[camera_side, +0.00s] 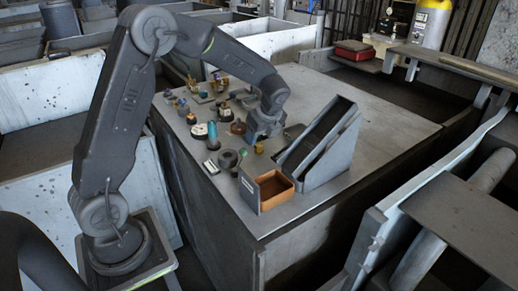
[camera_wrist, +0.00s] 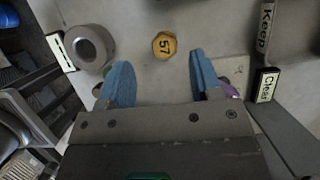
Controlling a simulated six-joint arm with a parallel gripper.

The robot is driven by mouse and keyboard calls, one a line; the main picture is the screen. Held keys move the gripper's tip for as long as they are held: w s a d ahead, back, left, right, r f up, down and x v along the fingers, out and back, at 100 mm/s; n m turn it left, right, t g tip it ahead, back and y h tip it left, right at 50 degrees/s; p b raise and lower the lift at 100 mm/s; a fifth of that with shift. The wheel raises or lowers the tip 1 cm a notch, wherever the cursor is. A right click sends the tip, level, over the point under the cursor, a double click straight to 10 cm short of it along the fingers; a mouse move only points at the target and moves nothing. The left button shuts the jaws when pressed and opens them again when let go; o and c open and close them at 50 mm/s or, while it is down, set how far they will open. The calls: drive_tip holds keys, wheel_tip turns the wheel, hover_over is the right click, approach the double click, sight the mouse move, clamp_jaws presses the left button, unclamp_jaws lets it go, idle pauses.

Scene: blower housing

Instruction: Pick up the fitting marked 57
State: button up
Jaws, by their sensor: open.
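The fitting marked 57 (camera_wrist: 164,45) is a small yellow-gold piece with dark digits on its top. In the wrist view it lies on the grey bench top, near the top centre. My gripper (camera_wrist: 155,75) has two blue fingers spread wide, with nothing held between them. The fitting shows beyond the fingertips, roughly midway between them, and is not touched. In the side view a small gold piece (camera_side: 259,148), likely this fitting, stands just beside my gripper (camera_side: 262,138). Its marking is too small to read there.
A grey ring (camera_wrist: 89,46) lies left of the fitting in the wrist view. Labels "Keep" (camera_wrist: 265,25) and "Clean" (camera_wrist: 267,86) show at right. In the side view a grey sloped chute (camera_side: 318,140) and an orange-brown bin (camera_side: 273,188) stand near. Several small parts crowd the bench's left side.

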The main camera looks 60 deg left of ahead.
sight(259, 144)
drive_tip(key=shift+w+x, duration=0.1)
drive_tip(key=shift+x, duration=1.25)
drive_tip(key=shift+w+x, duration=0.15)
drive_tip(key=shift+x, duration=1.25)
drive_tip(key=shift+d, duration=0.2)
drive_tip(key=c, duration=0.9)
